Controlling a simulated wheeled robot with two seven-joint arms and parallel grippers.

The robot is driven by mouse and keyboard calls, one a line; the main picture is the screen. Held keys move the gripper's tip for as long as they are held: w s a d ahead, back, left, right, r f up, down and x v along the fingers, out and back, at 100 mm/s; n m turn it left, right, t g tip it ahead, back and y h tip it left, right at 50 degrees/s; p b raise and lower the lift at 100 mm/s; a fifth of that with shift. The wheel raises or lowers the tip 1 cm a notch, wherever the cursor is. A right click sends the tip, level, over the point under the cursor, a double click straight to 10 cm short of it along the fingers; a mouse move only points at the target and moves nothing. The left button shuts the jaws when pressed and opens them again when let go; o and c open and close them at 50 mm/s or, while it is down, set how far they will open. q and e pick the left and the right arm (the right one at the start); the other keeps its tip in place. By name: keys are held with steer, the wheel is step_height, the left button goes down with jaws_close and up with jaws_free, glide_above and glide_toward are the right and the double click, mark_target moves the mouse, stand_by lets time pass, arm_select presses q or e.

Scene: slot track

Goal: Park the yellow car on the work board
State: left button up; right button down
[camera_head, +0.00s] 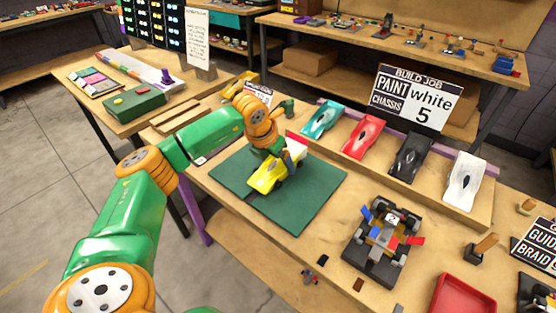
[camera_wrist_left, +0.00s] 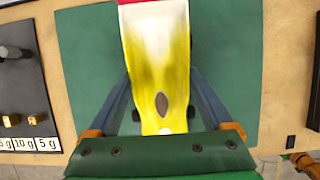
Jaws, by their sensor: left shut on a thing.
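The yellow car (camera_head: 268,176) has a white and red end and is over the dark green work board (camera_head: 306,205). My left gripper (camera_head: 283,165) is shut on the car. In the left wrist view the yellow car (camera_wrist_left: 158,70) lies between the two fingers of my left gripper (camera_wrist_left: 160,110), with the green work board (camera_wrist_left: 85,45) under it. I cannot tell whether the car touches the board.
Teal (camera_head: 323,118), red (camera_head: 362,136), black (camera_head: 411,157) and white (camera_head: 464,180) car bodies stand in a row behind the board. A chassis (camera_head: 384,236) sits on a dark stand to the right. A red tray (camera_head: 463,296) is at the front right. The board's front part is clear.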

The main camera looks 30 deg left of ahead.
mark_target(276, 160)
arm_select(q)
steer(key=shift+f, duration=0.25)
steer(key=o, duration=1.3)
steer(key=b+v, duration=0.1)
steer(key=v, duration=0.6)
steer(key=shift+s+r, duration=0.1)
steer(key=shift+r, duration=0.05)
